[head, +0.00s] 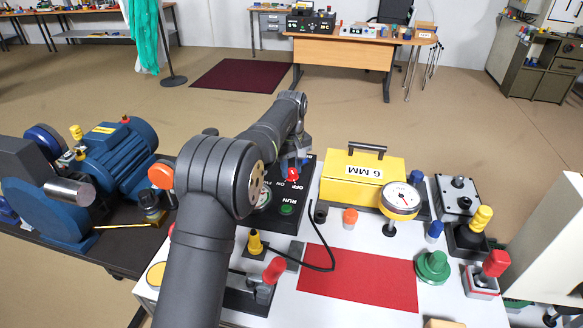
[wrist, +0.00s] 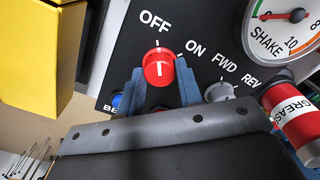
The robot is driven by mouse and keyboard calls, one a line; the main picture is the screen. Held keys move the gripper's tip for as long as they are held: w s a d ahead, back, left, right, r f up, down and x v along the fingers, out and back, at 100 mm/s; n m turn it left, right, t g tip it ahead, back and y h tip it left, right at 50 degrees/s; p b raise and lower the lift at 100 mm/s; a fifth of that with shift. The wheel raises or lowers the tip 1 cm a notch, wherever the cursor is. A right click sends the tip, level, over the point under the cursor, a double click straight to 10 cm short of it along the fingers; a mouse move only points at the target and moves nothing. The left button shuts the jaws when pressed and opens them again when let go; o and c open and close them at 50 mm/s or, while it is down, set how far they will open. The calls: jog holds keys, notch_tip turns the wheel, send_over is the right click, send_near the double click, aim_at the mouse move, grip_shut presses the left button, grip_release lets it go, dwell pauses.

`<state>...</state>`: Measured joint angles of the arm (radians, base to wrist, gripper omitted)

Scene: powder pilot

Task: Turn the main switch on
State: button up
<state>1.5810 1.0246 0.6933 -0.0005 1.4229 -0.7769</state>
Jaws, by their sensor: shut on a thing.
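The main switch is a red round knob (wrist: 160,66) with a white mark, on a black panel (wrist: 205,30) lettered OFF and ON. In the wrist view its white mark points up, toward the tick by OFF. My gripper (wrist: 162,84) is shut on the knob, one blue-grey finger at each side. In the head view the red knob (head: 292,175) shows beside the OFF and ON lettering, with my gripper (head: 298,160) just behind it, partly hidden by my arm.
A FWD/REV knob (wrist: 218,92), a SHAKE dial (wrist: 283,24) and a red GREASE can (wrist: 292,118) lie right of the switch. A yellow box (wrist: 35,50) stands close on the left. A green RUN button (head: 286,210) and a black cable are nearby.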

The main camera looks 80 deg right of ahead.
aim_at(292, 171)
jog(key=m, duration=1.3)
jog(key=shift+m, duration=0.4)
dwell(0.4)
jog(key=o, duration=1)
jog(key=shift+c, duration=0.2)
jog(key=shift+r, duration=0.15)
notch_tip(292, 171, up, 17)
notch_tip(292, 171, down, 17)
jog(key=shift+f, duration=0.15)
dwell(0.7)
